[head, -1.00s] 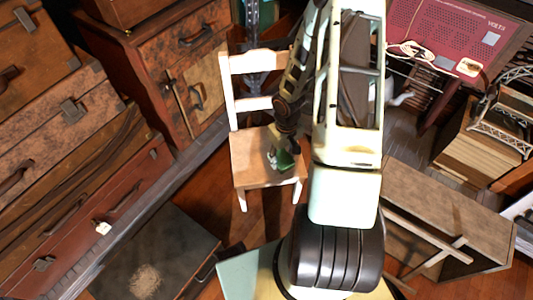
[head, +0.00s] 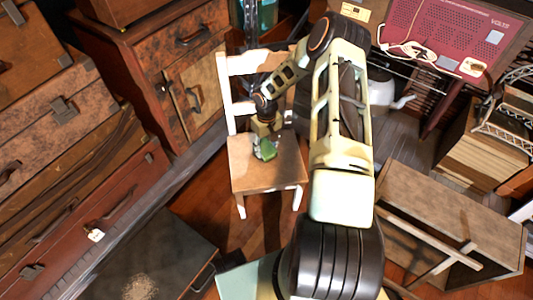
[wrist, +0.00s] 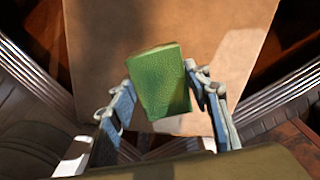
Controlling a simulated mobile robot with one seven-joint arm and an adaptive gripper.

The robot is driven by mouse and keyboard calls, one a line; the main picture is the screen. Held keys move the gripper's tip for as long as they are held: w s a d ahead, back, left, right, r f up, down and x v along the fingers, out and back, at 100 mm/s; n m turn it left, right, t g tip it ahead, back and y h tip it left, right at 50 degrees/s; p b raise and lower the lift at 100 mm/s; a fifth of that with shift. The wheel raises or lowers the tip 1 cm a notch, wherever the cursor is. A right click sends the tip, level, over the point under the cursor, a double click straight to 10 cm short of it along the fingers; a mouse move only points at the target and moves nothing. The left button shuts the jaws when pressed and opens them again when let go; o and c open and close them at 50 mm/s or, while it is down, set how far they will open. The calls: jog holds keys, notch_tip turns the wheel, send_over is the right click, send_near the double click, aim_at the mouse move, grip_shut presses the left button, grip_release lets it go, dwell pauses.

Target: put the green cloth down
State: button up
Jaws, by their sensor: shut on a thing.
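The green cloth (wrist: 160,82) looks like a small folded block between the two fingers of my gripper (wrist: 163,92) in the wrist view. My gripper is shut on it. In the head view the cloth (head: 266,150) shows just below my gripper (head: 265,138), over the seat of a white-framed chair (head: 275,175) with a wooden seat. The seat (wrist: 90,40) fills the middle of the wrist view behind the cloth. I cannot tell whether the cloth touches the seat.
A wooden cabinet (head: 190,60) stands behind the chair to the left. Stacked suitcases (head: 70,180) line the left side. A dark case (head: 150,255) lies on the floor at front left. A wooden crate (head: 440,220) stands at right. The front part of the seat is bare.

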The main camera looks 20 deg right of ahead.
aim_at(267, 149)
jog(key=shift+f+b, duration=0.45)
jog(key=shift+f, duration=1.05)
jog(key=shift+f, duration=0.15)
jog(key=o, duration=1)
jog(key=shift+o, duration=0.2)
notch_tip(267, 149, up, 12)
jog(key=p, duration=0.3)
jog(key=shift+r+p, duration=0.2)
jog(key=shift+p, duration=0.15)
